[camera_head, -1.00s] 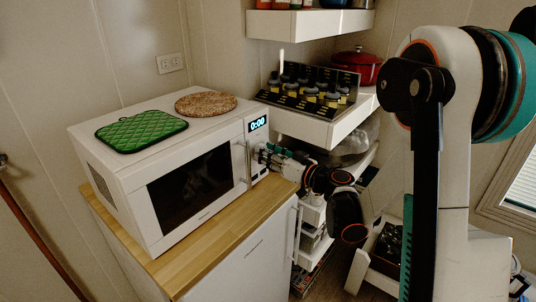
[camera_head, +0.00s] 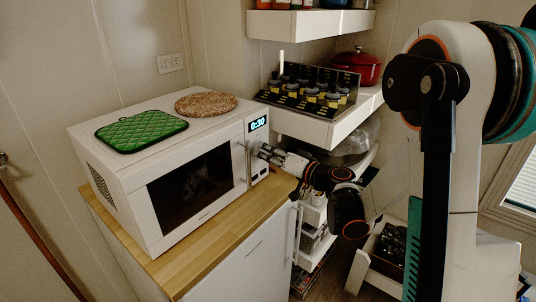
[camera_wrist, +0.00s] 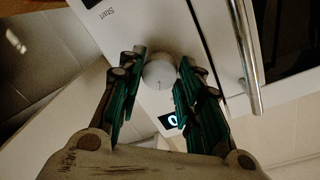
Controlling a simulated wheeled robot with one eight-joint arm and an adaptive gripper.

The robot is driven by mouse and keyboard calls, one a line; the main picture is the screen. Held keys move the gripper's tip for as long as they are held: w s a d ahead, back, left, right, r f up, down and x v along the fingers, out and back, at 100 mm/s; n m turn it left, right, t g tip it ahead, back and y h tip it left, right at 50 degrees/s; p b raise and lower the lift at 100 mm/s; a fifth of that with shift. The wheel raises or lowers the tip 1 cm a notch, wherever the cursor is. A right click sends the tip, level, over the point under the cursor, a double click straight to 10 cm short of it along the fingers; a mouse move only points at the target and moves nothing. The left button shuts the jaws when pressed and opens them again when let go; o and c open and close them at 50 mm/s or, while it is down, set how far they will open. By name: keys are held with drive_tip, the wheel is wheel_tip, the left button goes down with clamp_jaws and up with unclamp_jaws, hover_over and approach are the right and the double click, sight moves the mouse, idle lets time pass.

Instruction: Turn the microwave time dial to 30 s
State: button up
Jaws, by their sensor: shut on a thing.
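The white microwave (camera_head: 130,195) stands on a wooden-topped cabinet, its door shut. Its display (camera_head: 257,124) reads 0:30. My gripper (camera_head: 268,154) is at the control panel, right of the door handle (camera_head: 248,163). In the wrist view, the round white time dial (camera_wrist: 160,74) sits between the green finger pads of my gripper (camera_wrist: 158,80), which is shut on it. In the head view the fingers hide the dial. The wrist view also shows the Start button (camera_wrist: 108,12) and part of the display (camera_wrist: 171,120).
A green potholder (camera_head: 140,130) and a round woven trivet (camera_head: 206,103) lie on top of the microwave. A shelf (camera_head: 318,129) with a rack of small jars and a red pot (camera_head: 358,66) is close behind my gripper. The wooden counter (camera_head: 225,226) is clear in front.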

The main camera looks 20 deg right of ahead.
idle(0.4)
drive_tip(key=o, duration=1.1)
drive_tip(key=shift+c, duration=0.2)
drive_tip(key=shift+s+d, duration=0.1)
drive_tip(key=v, duration=1.1)
drive_tip(key=shift+s+d, duration=0.25)
drive_tip(key=shift+s, duration=0.05)
